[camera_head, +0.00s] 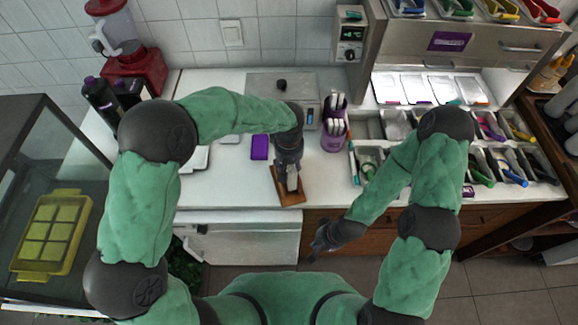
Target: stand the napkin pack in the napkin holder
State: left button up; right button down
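A brown wooden piece (291,198), which looks like the napkin holder, sits near the front edge of the white counter. My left gripper (291,184) points down right over it and hides much of it. A small pale patch shows at its fingertips; I cannot tell whether this is the napkin pack or part of the fingers. I cannot make out the napkin pack for sure elsewhere. My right gripper (317,245) hangs low in front of the counter's drawers, away from the holder. Its fingers are dark and small, and their opening is unclear.
A purple box (260,147) and a purple cup of utensils (334,138) stand behind the holder. Topping bins (369,157) fill the counter to the right. White flat items (201,158) lie partly behind my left arm. Counter left of the holder is clear.

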pick_arm(q)
jog(key=o, duration=1)
jog(key=shift+s+a+f, duration=0.1)
jog(key=shift+s+f, duration=0.2)
jog(key=shift+f, duration=0.25)
jog(key=shift+s+a+f, duration=0.1)
jog(key=shift+s+f, duration=0.2)
jog(key=shift+f, duration=0.2)
jog(key=shift+c, duration=0.2)
jog(key=shift+o, duration=1.4)
jog(key=shift+w, duration=0.1)
jog(key=shift+w+d+f+g, duration=0.15)
jog(key=shift+w+f+g, duration=0.05)
jog(key=shift+w+g, duration=0.1)
jog(key=shift+s+r, duration=0.1)
jog(key=shift+r, duration=0.15)
pick_arm(e)
jog(key=shift+w+f, duration=0.2)
jog(key=shift+w, duration=0.05)
pick_arm(q)
jog(key=shift+w+r, duration=0.2)
jog(key=shift+r, duration=0.05)
jog(key=shift+r, duration=0.25)
notch_tip(320, 180, up, 11)
jog(key=shift+r, duration=0.15)
